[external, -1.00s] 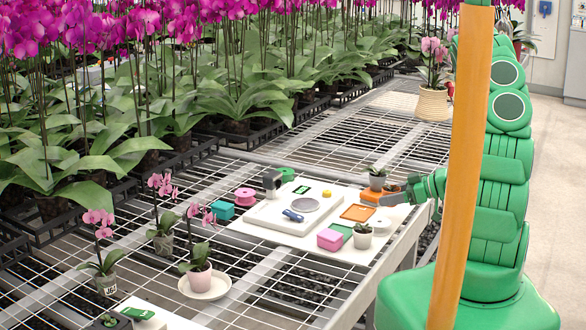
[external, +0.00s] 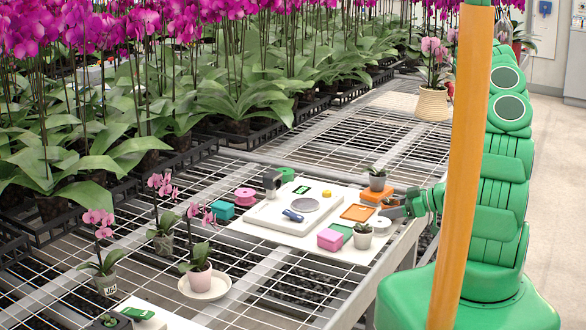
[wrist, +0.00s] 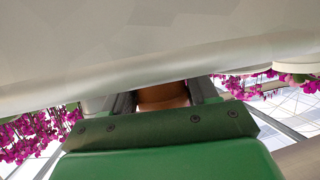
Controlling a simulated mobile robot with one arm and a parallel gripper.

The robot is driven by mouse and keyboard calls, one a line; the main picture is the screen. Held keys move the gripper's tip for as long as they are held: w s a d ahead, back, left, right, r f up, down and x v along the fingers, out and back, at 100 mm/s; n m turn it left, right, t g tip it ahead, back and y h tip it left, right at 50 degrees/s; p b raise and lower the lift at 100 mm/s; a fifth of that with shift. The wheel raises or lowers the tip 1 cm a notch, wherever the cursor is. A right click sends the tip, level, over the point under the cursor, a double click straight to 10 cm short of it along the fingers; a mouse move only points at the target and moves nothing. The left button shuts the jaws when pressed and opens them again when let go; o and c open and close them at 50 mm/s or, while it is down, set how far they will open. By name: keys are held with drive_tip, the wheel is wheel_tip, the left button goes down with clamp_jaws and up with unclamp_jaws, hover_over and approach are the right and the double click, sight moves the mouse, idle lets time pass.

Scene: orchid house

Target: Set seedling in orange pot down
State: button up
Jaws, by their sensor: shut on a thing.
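My gripper (wrist: 163,98) is shut on the orange pot (wrist: 163,95), whose brownish-orange side shows between the dark fingers in the wrist view. Its plant is hidden there. In the external view my gripper (external: 396,208) is low at the right edge of the white work board (external: 270,238). I cannot make out the held pot clearly in that view, nor whether it touches a surface.
An orange tray (external: 357,213) and pink box (external: 330,240) lie to the left.

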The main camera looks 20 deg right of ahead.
drive_tip(key=o, duration=1.1)
drive_tip(key=shift+v, duration=3.9)
drive_tip(key=shift+c, duration=0.2)
